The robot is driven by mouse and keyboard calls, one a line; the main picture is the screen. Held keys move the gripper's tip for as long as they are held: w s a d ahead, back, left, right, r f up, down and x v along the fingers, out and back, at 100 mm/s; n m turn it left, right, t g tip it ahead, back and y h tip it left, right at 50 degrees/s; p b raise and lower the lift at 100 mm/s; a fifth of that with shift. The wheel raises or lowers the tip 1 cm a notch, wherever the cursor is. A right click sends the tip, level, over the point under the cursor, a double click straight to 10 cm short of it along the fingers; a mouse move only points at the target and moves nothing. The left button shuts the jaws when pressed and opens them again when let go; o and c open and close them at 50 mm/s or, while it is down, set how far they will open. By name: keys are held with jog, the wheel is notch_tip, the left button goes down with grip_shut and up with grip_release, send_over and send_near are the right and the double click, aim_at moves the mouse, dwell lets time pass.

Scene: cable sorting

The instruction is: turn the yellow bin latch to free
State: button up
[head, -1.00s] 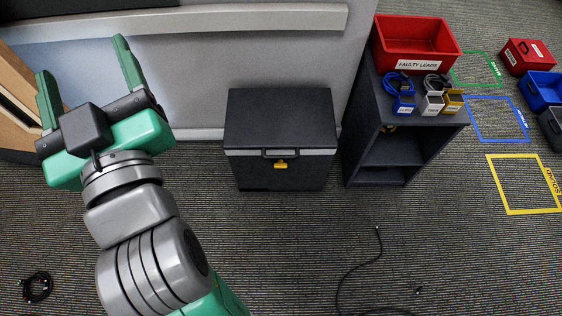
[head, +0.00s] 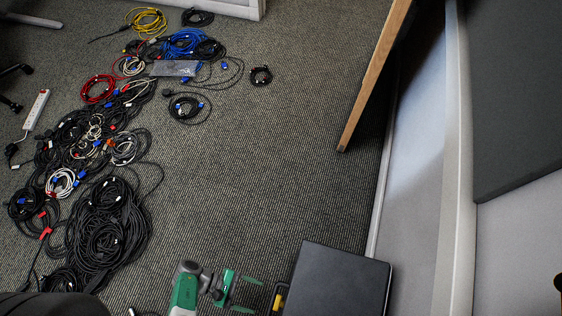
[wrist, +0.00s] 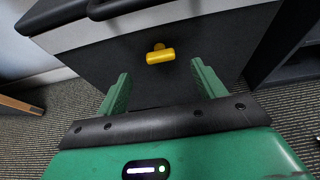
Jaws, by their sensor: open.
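The yellow latch (wrist: 160,57) is on the dark front face of the black-lidded bin (wrist: 110,55), below its handle. Its bar lies nearly level in the wrist view, with a rounded yellow piece above it. In the head view the latch (head: 278,303) shows at the left side of the bin (head: 335,280). My gripper (wrist: 161,75) is open and empty, facing the bin front. Its two green fingers stand apart, to the left and right of the latch in the picture. The latch appears just beyond the fingertips, apart from them. My gripper (head: 257,295) is beside the bin in the head view.
A dark shelf unit (wrist: 285,50) stands close to the right of the bin in the wrist view. A wooden panel edge (head: 375,75) stands beyond the bin. Coiled cables (head: 105,225) cover the left floor; the middle floor is clear.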

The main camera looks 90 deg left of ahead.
aim_at(277, 303)
jog(key=b+x, duration=0.3)
jog(key=x, duration=0.4)
jog(key=shift+f, duration=0.2)
jog(key=shift+s+a, duration=0.15)
jog(key=c, duration=1)
